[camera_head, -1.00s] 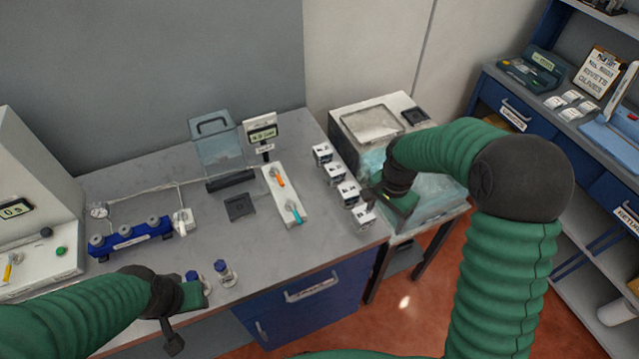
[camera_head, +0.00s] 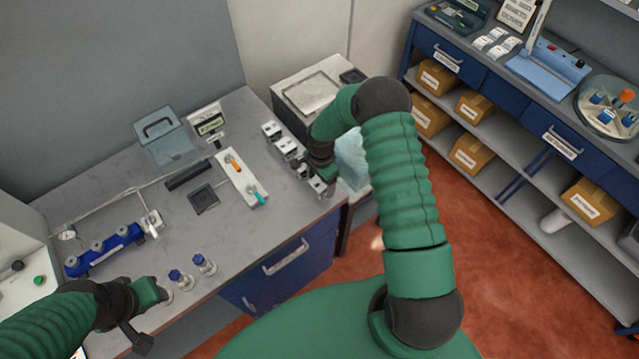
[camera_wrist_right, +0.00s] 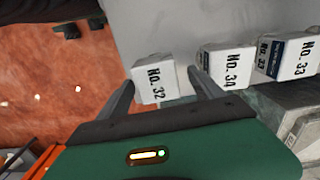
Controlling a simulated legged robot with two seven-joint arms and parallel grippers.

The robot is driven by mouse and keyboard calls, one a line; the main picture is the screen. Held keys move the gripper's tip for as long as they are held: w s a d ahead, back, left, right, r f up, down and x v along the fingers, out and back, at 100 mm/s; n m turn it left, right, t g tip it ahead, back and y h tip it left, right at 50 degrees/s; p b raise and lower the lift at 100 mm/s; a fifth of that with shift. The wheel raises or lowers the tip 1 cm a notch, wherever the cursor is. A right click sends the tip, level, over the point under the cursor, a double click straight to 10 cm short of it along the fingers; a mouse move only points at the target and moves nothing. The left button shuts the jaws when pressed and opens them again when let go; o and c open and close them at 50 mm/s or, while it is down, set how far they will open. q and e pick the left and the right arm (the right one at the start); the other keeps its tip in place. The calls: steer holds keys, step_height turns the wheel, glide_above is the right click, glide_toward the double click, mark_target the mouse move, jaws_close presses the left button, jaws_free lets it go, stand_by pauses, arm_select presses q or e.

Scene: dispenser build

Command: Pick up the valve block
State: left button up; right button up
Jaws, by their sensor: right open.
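The valve blocks are small white boxes in a row along the right part of the bench. The nearest one (camera_head: 318,187) is labelled No. 32 in the right wrist view (camera_wrist_right: 156,78). My right gripper (camera_wrist_right: 162,80) is open, with its two fingers on either side of the near part of block No. 32; I cannot tell whether they touch it. In the head view my right gripper (camera_head: 320,174) is partly hidden by its own wrist, close to this block. Block No. 34 (camera_wrist_right: 226,68) stands just right of the right finger. My left gripper (camera_head: 158,292) is beside several blue-capped vials; its jaws are unclear.
More blocks, one marked No. 33 (camera_wrist_right: 290,58), continue the row. A white tray (camera_head: 236,182) with orange and teal tools lies to the left. The bench edge is close to block No. 32.

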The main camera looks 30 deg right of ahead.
steer(key=shift+s+a+f+p, duration=0.15)
steer(key=shift+f+p, duration=0.25)
steer(key=shift+f, duration=0.75)
steer(key=shift+a+f, duration=0.1)
steer(key=shift+f, duration=0.25)
jaws_close()
steer(key=shift+r, duration=0.1)
